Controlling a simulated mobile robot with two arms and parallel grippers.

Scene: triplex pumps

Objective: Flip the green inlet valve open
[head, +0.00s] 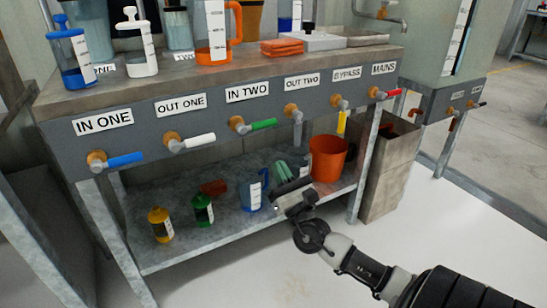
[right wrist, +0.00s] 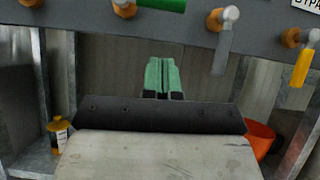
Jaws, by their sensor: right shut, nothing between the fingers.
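The green valve handle (head: 263,124) sticks out sideways to the right from its brass fitting under the IN TWO label (head: 247,91). In the right wrist view the green handle (right wrist: 162,4) is cut off by the top edge. My right gripper (head: 282,169) is below the green handle and a little right of it, in front of the lower shelf, apart from the handle. Its green fingertips (right wrist: 162,76) are together and hold nothing. My left gripper is not in view.
The grey OUT TWO handle (head: 298,128) and yellow BYPASS handle (head: 341,122) hang down to the right. The white handle (head: 192,142) and blue handle (head: 126,159) point sideways at the left. An orange bucket (head: 328,160) and several bottles stand on the lower shelf (head: 180,249).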

